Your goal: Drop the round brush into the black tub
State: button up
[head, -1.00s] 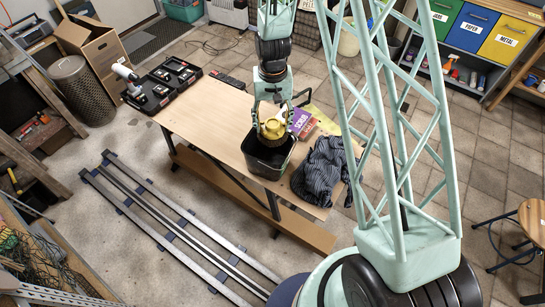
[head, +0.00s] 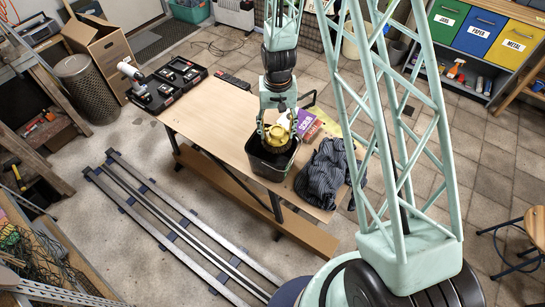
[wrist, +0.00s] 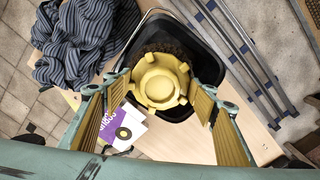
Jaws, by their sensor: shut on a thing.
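The round brush (head: 277,136) has a yellow knobbed body. Dark bristles show at its far side in the wrist view (wrist: 158,80). My gripper (head: 278,130) is shut on it, one finger on each side, pointing down. The black tub (head: 272,169) stands on the wooden table's front edge area. The brush is over the tub's opening and looks about level with its rim; its exact depth is hard to tell. In the wrist view the tub's dark rim (wrist: 226,62) surrounds much of the brush.
A striped dark cloth (head: 325,170) lies right of the tub. A purple-and-white box (head: 306,124) stands close behind it. A black tray (head: 178,80) with small items is at the table's far left. The table's (head: 215,128) left-middle is bare.

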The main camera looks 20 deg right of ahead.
jog(key=shift+f, duration=1.2)
jog(key=o, duration=1)
jog(key=shift+r, duration=0.15)
jog(key=shift+r, duration=5.85)
jog(key=shift+r, duration=0.1)
